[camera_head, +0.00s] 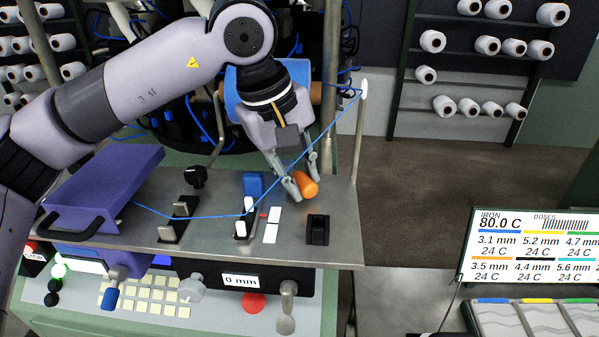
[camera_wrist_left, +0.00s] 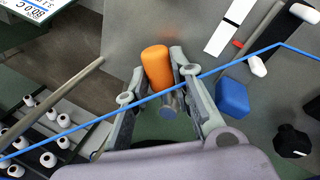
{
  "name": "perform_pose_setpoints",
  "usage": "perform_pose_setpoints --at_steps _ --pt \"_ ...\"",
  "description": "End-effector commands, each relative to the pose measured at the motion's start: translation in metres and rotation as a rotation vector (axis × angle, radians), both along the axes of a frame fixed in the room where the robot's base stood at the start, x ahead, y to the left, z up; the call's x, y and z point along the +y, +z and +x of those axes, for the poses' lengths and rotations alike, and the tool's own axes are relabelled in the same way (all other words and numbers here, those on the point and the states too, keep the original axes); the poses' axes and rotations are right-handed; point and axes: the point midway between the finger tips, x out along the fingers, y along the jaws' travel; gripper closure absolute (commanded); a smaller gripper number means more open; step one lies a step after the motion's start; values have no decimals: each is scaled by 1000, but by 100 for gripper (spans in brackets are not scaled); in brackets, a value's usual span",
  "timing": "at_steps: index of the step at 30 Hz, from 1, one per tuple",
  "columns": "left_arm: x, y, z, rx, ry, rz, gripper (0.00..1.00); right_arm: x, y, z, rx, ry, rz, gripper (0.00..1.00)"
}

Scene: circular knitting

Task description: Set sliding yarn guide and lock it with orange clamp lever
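The orange clamp lever (camera_head: 305,184) stands near the right end of the grey metal plate; it also shows in the left wrist view (camera_wrist_left: 157,66). My left gripper (camera_head: 303,183) reaches down over it, with one finger on each side. In the left wrist view the fingers (camera_wrist_left: 160,74) are spread around the lever; I see no clear grip on it. The sliding yarn guide (camera_head: 249,204) has white parts and a red pointer (camera_head: 263,216) beside white scale strips (camera_head: 270,224). Blue yarn runs through the guide and up to the right, passing before my gripper. My right gripper is not in view.
A blue block (camera_head: 252,184) stands close left of the lever, and a black holder (camera_head: 318,230) at its right front. A purple box (camera_head: 104,188) sits on the plate's left. A display (camera_head: 241,281) reads 0 mm.

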Motion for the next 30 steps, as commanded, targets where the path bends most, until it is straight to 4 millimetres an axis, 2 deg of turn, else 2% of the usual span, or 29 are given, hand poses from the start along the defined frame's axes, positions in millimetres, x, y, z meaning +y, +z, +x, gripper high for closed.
perform_pose_setpoints --at_steps 9,19,23,30 --pt "0 0 0 -1 1 0 58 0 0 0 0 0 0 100" --pt "1 4 0 -1 1 0 58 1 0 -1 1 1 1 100" --pt "5 20 -2 -4 3 -1 58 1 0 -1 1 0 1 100" --pt "18 68 -11 -4 3 -1 58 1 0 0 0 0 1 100"
